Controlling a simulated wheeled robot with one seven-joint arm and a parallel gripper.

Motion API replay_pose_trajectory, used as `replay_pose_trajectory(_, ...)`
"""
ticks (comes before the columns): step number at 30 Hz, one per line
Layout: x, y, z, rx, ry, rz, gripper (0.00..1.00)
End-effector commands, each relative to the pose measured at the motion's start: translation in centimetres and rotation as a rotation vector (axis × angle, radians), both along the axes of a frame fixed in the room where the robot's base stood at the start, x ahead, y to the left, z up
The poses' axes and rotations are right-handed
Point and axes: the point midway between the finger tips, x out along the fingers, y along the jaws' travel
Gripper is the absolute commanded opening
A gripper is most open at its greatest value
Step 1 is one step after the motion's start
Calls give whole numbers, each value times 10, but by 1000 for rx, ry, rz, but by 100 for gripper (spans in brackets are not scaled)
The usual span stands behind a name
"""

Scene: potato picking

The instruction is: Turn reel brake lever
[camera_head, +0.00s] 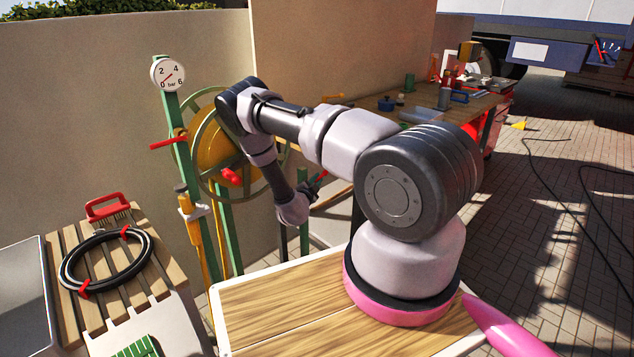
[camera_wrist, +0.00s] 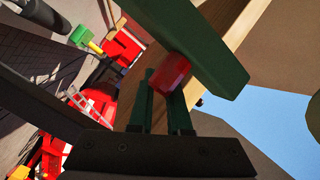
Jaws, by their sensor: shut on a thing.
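The hose reel (camera_head: 208,150) stands by the wall, with a yellow drum in a green frame. My arm reaches across in front of it and bends down, then up to my gripper (camera_head: 313,184) at the reel's right side. A small red lever end (camera_head: 322,175) shows at the gripper. In the wrist view, my gripper's two dark green fingers (camera_wrist: 163,95) are shut on this red lever end (camera_wrist: 171,74). A thick green bar (camera_wrist: 190,45) of the frame passes right beside it. The lever's pivot is hidden, so its angle is hard to tell.
A pressure gauge (camera_head: 167,74) tops the left green post, with a red handle (camera_head: 168,143) below it. A slatted bench (camera_head: 120,285) holds a coiled black hose (camera_head: 106,258). A cluttered workbench (camera_head: 480,105) stands behind my arm. Paved floor at right is mostly open, with cables.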

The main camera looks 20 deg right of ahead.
Motion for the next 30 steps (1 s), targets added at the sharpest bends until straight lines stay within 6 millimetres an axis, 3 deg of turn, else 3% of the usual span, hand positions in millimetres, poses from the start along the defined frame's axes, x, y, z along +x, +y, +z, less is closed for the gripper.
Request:
replay_pose_trajectory(12,1,1,1,-6,-3,2,0)
replay_pose_trajectory(13,1,1,1,-6,-3,2,24)
replay_pose_trajectory(15,1,1,1,-6,-3,2,46)
replay_pose_trajectory(25,-1,2,0,-6,-2,2,46)
replay_pose_trajectory(30,-14,16,0,-6,0,5,46)
